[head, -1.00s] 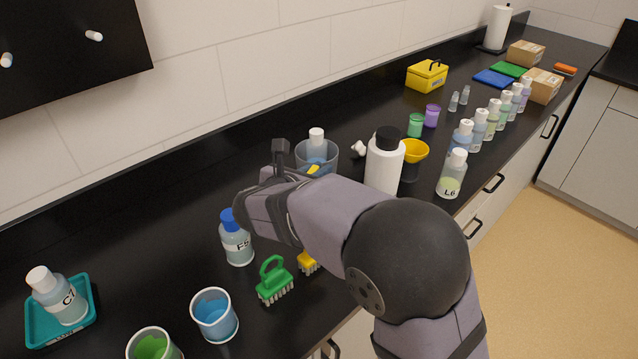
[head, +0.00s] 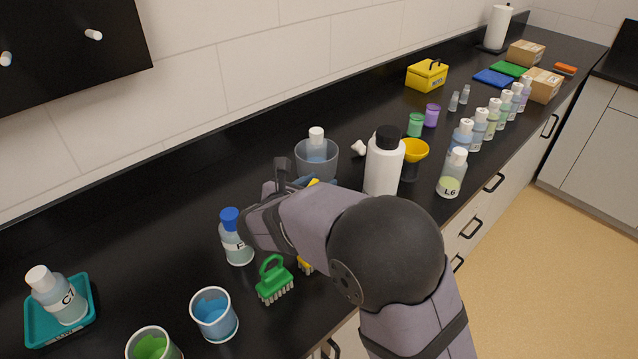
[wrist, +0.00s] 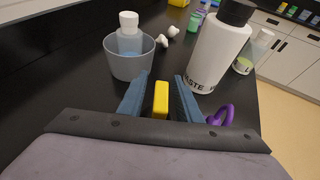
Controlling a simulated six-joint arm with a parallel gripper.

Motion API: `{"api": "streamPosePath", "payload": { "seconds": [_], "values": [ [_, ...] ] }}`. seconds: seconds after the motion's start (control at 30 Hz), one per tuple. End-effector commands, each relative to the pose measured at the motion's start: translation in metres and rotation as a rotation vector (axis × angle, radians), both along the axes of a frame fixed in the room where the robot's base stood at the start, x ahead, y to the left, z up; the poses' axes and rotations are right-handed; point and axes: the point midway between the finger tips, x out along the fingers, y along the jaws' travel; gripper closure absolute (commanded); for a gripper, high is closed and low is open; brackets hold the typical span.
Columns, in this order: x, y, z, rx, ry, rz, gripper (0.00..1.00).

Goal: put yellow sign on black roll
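In the wrist view, a narrow yellow upright piece (wrist: 161,98), which looks like the yellow sign, stands between the two blue fingers of my gripper (wrist: 162,92). The fingers are apart, with a dark gap on each side of the piece, and I see no contact. Its lower end is hidden by my gripper's body. In the head view only a small patch of yellow (head: 315,182) shows by my gripper (head: 318,181), just in front of the grey beaker; my arm hides the rest. I cannot make out a black roll in either view.
A grey beaker (head: 331,158) holding a bottle stands behind my gripper. A white bottle with a black cap (head: 382,170) stands to its right. A blue-capped bottle (head: 236,248) and a green brush (head: 272,282) are close on the left. A purple ring (wrist: 224,115) lies right of the fingers.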

Motion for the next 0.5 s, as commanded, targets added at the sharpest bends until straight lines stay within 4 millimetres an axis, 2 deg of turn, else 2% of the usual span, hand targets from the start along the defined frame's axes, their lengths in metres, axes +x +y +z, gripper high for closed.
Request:
{"api": "streamPosePath", "payload": {
  "seconds": [0.4,0.5],
  "values": [
    [-0.0004,0.0003,0.0059,0.000,0.000,0.000,0.69],
    [-0.0093,0.0050,0.0079,0.001,-0.003,0.002,0.69]
  ]
}}
